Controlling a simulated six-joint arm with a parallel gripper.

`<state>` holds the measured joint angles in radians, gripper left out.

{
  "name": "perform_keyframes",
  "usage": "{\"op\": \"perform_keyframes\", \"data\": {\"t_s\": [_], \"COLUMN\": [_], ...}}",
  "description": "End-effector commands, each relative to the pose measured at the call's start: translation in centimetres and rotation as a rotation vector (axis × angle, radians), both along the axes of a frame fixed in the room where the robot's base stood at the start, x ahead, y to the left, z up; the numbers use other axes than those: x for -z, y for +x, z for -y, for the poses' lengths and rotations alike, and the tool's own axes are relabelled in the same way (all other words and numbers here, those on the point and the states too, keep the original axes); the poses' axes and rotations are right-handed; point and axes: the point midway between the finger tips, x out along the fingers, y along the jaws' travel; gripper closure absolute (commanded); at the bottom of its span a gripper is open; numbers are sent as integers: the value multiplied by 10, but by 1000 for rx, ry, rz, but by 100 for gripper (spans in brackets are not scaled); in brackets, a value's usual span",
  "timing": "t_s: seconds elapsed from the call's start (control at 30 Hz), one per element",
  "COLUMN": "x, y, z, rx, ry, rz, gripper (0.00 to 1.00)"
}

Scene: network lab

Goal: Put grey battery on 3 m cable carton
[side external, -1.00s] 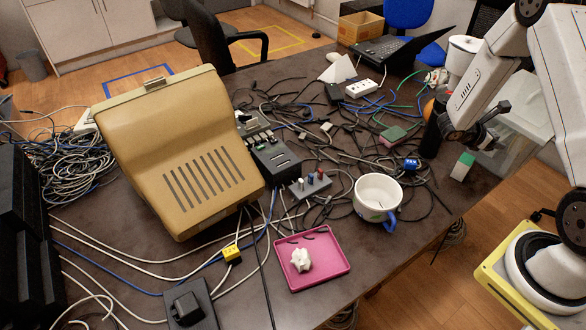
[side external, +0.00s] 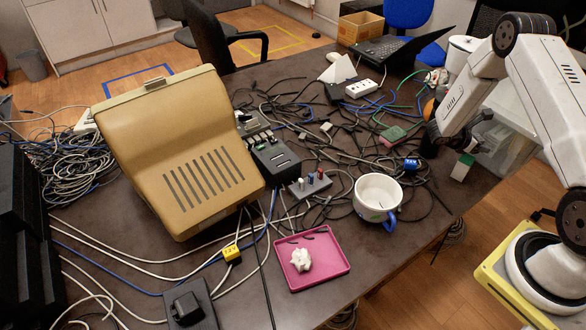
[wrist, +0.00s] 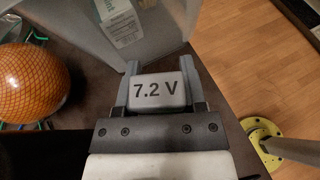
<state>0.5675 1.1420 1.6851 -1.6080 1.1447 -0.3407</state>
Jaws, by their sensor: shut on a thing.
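In the wrist view my gripper (wrist: 159,68) is shut on the grey battery (wrist: 158,91), marked "7.2 V". One finger is at each side of it, and it is held just in front of a translucent grey bin (wrist: 185,32). A pale carton with green print (wrist: 122,22) shows inside or behind the bin wall. Its label is cut off, so I cannot tell whether it is the 3 m cable carton. In the side external view my gripper (side external: 484,120) is at the right table edge, in front of the bin. The battery is not clear there.
An orange patterned ball (wrist: 32,84) lies left of my gripper. A mug (side external: 378,192), a pink tray (side external: 336,268) and tangled cables cover much of the table. Wooden floor lies to the right.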

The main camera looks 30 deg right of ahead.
Motion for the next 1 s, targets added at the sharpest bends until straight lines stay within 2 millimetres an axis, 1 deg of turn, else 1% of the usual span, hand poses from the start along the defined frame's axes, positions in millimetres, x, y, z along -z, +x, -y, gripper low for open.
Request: {"op": "perform_keyframes", "data": {"t_s": [0.2,0.3,0.83,0.87,0.9,0.93,0.97,1.0], "x": [21,29,35,35,35,35,35,35], "y": [1,1,1,1,1,1,1,1], "z": [1,1,1,1,1,1,1,1], "rx": [0,0,0,0,0,0,0,0], "ry": [2,2,0,1,1,1,1,1], "rz": [-2,-2,0,0,0,0,0,0], "gripper": [100,100,100,38,25,16,12,12]}}
